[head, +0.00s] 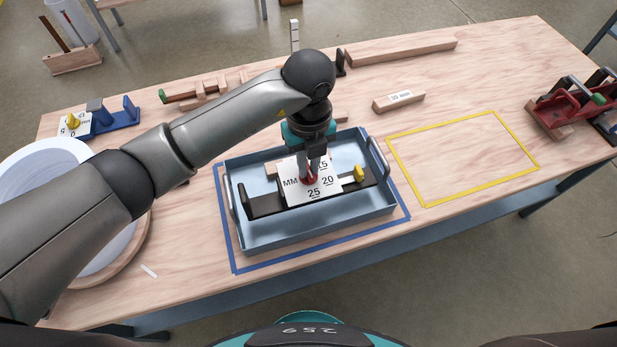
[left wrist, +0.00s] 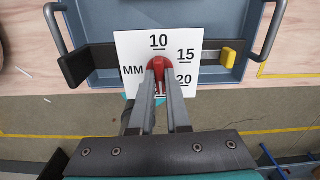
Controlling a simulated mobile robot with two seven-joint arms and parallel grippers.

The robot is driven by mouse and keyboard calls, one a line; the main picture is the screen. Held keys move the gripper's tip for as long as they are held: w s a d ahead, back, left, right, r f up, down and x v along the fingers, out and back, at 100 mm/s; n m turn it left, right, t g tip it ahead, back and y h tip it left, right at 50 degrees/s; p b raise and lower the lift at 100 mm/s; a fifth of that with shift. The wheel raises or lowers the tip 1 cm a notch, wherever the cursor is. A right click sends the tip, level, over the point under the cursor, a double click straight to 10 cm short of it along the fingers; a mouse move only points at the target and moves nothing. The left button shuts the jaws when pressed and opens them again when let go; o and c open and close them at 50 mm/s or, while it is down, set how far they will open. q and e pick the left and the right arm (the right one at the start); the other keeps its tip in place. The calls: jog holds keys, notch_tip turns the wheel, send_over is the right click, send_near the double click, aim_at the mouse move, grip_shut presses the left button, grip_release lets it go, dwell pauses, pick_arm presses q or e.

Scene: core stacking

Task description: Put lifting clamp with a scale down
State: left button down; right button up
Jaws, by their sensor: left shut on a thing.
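The lifting clamp with a scale is a dark bar (head: 262,203) with a white card marked MM, 10, 15, 20 and 25, a red knob and a yellow piece (head: 360,174). In the head view it lies over the blue-grey tray (head: 318,236); I cannot tell whether it touches the tray. In the left wrist view the white scale card (left wrist: 131,48) faces me. My left gripper (head: 311,172) points down at the middle of the card. It is shut on the red knob (left wrist: 161,66), and its fingers hide part of the card. My right gripper is not in view.
Blue tape (head: 230,247) frames the tray. A yellow taped rectangle (head: 415,190) to the right is empty. Red tools (head: 571,107) stand at the right edge. A white round basin (head: 110,240) stands at left.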

aim_at(308, 180)
pick_arm(q)
notch_tip(308, 180, down, 5)
jog(key=shift+f+b, duration=0.1)
jog(key=shift+b, duration=0.25)
jog(key=c, duration=0.9)
grip_release()
jog(key=shift+f, duration=0.1)
